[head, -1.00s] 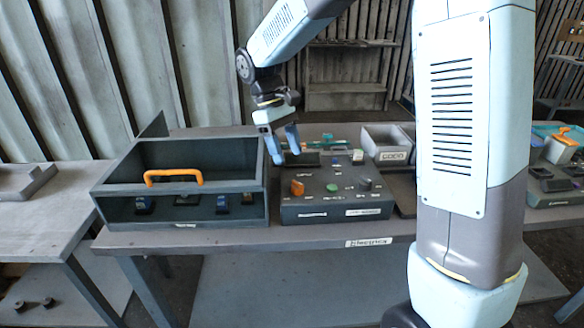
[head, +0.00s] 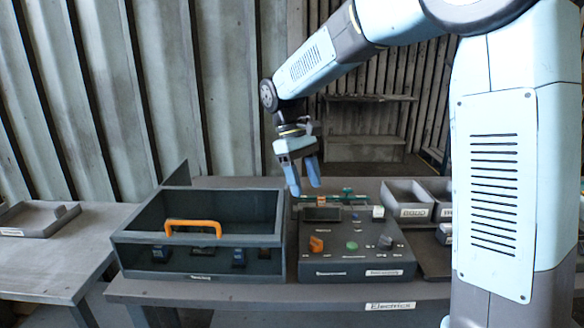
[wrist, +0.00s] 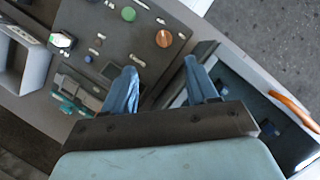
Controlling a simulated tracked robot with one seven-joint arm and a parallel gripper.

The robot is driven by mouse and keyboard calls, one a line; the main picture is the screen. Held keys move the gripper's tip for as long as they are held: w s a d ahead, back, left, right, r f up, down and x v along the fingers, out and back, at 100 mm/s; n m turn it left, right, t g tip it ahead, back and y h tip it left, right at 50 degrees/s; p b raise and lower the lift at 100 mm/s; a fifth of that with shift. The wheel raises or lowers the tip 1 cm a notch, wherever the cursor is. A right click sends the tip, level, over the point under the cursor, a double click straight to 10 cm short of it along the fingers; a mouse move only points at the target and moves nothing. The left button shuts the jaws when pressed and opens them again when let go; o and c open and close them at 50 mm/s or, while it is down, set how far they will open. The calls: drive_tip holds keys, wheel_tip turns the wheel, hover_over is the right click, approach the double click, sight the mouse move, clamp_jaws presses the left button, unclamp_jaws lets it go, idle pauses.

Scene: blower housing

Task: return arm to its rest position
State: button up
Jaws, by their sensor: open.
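My gripper (head: 304,176) hangs at the end of my arm above the back of the bench, pointing down. Its two blue fingers are apart with nothing between them. In the wrist view the gripper (wrist: 165,85) is over the gap between the control panel and the dark box. The grey control panel (head: 345,268) bears an orange knob, a green button and a dark knob, and it also shows in the wrist view (wrist: 120,40). My arm reaches across from the right.
An open dark box (head: 200,268) with an orange handle (head: 193,228) stands left of the panel. Grey bins (head: 408,200) stand to the right. The bench front carries an "Electrics" label (head: 390,306). A side table (head: 50,255) stands at left. Corrugated wall panels rise behind.

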drive_tip(key=s+d+r+m+t+y, duration=0.1)
drive_tip(key=s+d+m+t, duration=0.3)
drive_tip(key=s+d, duration=0.5)
drive_tip(key=s+d+r+m+t+y, duration=0.2)
drive_tip(key=s+d+r+m+t, duration=0.1)
drive_tip(key=s+d, duration=0.6)
drive_tip(key=s+m+t, duration=0.1)
drive_tip(key=s, duration=0.1)
drive_tip(key=shift+s+d+r+t, duration=0.25)
drive_tip(key=shift+s+d+t, duration=0.05)
drive_tip(key=shift+s+d, duration=0.1)
drive_tip(key=shift+c, duration=0.3)
